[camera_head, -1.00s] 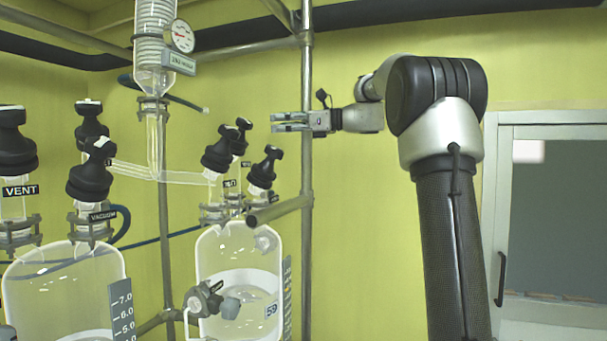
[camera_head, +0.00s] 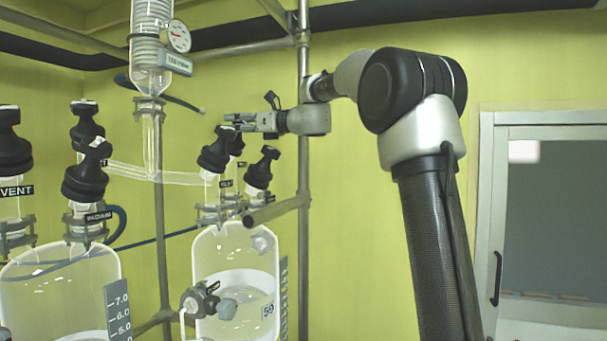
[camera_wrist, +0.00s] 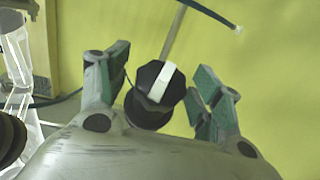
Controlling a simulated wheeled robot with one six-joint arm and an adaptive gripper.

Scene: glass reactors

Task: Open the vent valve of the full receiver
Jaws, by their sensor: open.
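The right glass receiver (camera_head: 236,255) holds pale liquid and carries several black valves on top. My gripper (camera_head: 232,121) is open at the rear valve (camera_head: 237,146), which is partly hidden by my fingers and the front left valve (camera_head: 215,152). In the wrist view, a black knob with a white stripe (camera_wrist: 155,85) sits between my open green-padded fingers (camera_wrist: 163,72), with gaps on both sides. The labels on the right receiver's valves are too small to read. The left vessel (camera_head: 60,285) has a valve labelled VENT (camera_head: 12,145) and one labelled VACUUM (camera_head: 86,175).
A third valve (camera_head: 260,170) stands to the right of the rear one. A slanting glass tube (camera_head: 180,178) and the glass column (camera_head: 152,50) with its gauge (camera_head: 178,36) are close on the left. A vertical metal pole (camera_head: 304,200) stands beside my arm. The right side is open.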

